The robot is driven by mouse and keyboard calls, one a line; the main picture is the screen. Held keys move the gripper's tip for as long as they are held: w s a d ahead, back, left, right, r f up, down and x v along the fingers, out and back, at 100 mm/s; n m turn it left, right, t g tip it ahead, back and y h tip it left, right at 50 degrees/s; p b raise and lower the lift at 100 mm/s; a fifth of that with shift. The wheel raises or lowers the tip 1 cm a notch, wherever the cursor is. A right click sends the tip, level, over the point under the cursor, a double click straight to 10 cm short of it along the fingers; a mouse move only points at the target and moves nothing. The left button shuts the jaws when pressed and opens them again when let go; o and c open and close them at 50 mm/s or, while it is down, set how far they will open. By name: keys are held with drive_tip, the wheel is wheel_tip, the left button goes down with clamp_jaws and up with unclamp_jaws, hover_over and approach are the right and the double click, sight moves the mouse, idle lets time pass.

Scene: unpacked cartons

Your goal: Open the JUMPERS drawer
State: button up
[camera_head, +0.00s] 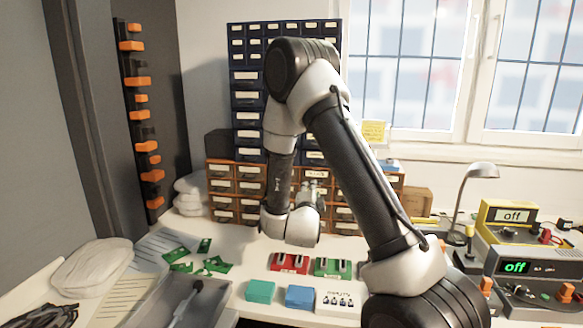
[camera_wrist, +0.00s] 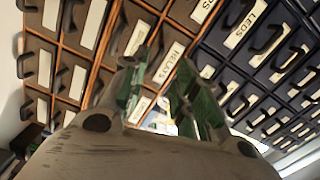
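Two drawer cabinets stand against the wall: a brown one (camera_head: 222,187) low on the bench and a dark blue one (camera_head: 246,98) rising behind it. In the wrist view the brown drawers (camera_wrist: 113,50) fill the left and the blue drawers (camera_wrist: 250,60) the right, all tilted, with dark handles and pale labels. I read RELAYS on a brown drawer and LEDS on a blue one. I cannot make out a JUMPERS label. My gripper (camera_wrist: 168,92) is open in front of the brown drawers, with no object seen between its fingers. It also shows small in the head view (camera_head: 316,184). Contact with a handle cannot be told.
My arm hides part of both cabinets. On the bench lie green circuit boards (camera_head: 204,262), a grey tray (camera_head: 178,302), a red block (camera_head: 290,263), and teal (camera_head: 260,291) and blue (camera_head: 299,297) boxes. A lamp (camera_head: 466,200) and instruments (camera_head: 520,268) stand right.

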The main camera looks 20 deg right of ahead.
wheel_tip(320, 180, up, 5)
drive_tip(key=s+m+t+h, duration=0.1)
drive_tip(key=m+t+h, duration=0.1)
drive_tip(key=m, duration=0.1)
drive_tip(key=x, duration=0.8)
drive_tip(key=shift+d, duration=0.25)
clamp_jaws()
